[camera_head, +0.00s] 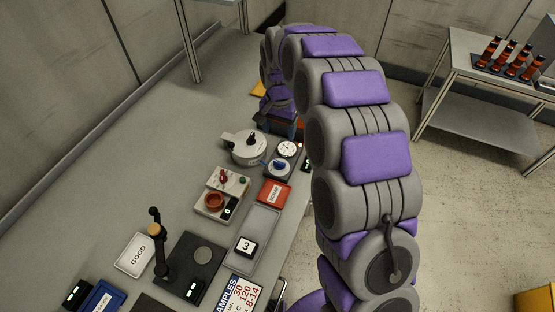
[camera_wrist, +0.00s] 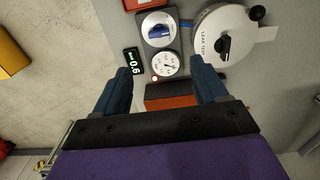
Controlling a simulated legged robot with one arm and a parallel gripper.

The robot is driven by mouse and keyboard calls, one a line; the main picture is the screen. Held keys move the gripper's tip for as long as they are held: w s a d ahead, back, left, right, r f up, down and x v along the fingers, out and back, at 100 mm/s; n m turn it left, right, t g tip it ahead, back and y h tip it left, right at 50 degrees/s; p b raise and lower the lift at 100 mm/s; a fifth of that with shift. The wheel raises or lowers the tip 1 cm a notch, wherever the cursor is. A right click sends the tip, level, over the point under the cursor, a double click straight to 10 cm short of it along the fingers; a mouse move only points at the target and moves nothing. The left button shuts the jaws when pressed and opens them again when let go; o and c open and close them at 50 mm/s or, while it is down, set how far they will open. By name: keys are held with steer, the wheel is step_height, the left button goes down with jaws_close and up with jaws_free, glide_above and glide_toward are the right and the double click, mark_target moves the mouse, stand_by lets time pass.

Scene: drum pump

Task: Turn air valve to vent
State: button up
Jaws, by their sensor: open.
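The air valve is a blue knob (camera_head: 279,167) on a white dial plate, on a grey panel on the bench. It also shows in the wrist view (camera_wrist: 158,32), at the top, ahead of my fingers. A round white gauge (camera_wrist: 164,66) sits beside it on the same panel; it also shows in the head view (camera_head: 287,149). My gripper (camera_wrist: 160,71) is open, with its two blue fingers wide apart. The fingers are short of the knob, nearer the gauge end, and touch nothing that I can see. In the head view my arm partly hides the gripper.
A white round "LEAK TEST" vessel (camera_wrist: 220,38) with a black knob stands right beside the panel. A small display reading 0.6 (camera_wrist: 132,61) lies to the left. An orange-topped dark block (camera_wrist: 172,101) lies between my fingers in the picture. A red box (camera_head: 273,192) is near the knob.

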mark_target(279, 162)
step_height(279, 162, down, 14)
steer(key=shift+f+b, duration=0.1)
steer(key=shift+b, duration=1.1)
steer(key=shift+d+f, duration=0.25)
steer(key=shift+f, duration=0.25)
steer(key=shift+a, duration=0.15)
steer(key=shift+c, duration=0.3)
steer(key=shift+a, duration=0.1)
steer(key=shift+c, duration=1.4)
steer(key=c, duration=0.7)
steer(key=shift+w+r, duration=0.1)
